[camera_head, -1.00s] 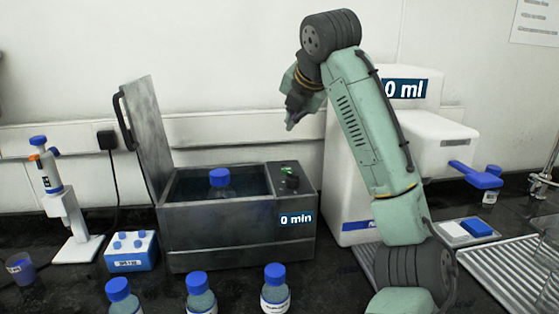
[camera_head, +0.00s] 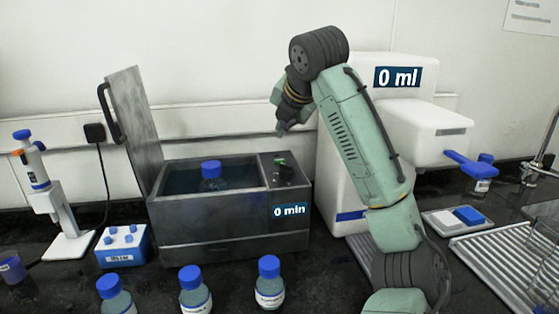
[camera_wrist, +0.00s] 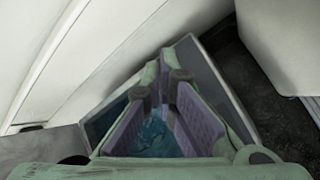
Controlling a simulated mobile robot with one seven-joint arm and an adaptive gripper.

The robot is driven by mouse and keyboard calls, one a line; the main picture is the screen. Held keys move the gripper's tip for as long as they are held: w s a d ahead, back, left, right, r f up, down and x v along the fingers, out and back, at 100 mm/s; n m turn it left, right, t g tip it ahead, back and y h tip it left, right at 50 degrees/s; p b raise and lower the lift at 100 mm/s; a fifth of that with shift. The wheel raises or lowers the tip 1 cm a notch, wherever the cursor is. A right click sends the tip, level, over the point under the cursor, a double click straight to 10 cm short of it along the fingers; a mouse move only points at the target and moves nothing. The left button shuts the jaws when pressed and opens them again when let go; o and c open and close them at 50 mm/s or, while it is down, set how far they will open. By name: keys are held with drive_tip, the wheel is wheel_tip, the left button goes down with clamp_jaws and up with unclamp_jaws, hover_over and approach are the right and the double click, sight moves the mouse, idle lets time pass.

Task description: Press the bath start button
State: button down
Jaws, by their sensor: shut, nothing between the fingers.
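The water bath (camera_head: 230,225) is a dark metal box with its lid (camera_head: 133,125) raised on the left. A blue-capped bottle (camera_head: 211,177) stands in its water. The bath's right top panel bears a green button (camera_head: 280,161) and a dark knob (camera_head: 286,174). The button is hidden there.
A white dispenser (camera_head: 428,130) reading "0 ml" stands right of the bath, behind my arm. Several blue-capped bottles (camera_head: 270,285) stand in front. A pipette stand (camera_head: 50,200) and a blue-and-white rack (camera_head: 123,246) are on the left.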

sight(283, 160)
drive_tip(key=shift+f+b, duration=0.8)
drive_tip(key=shift+f, duration=1.3)
drive_tip(key=shift+f, duration=0.1)
drive_tip(key=shift+f, duration=0.35)
drive_tip(key=shift+f+b, duration=0.3)
drive_tip(key=shift+f, duration=0.15)
drive_tip(key=shift+r, duration=0.1)
idle(0.5)
drive_tip(key=shift+r+p, duration=0.8)
drive_tip(key=shift+p, duration=0.15)
drive_tip(key=shift+r, duration=2.5)
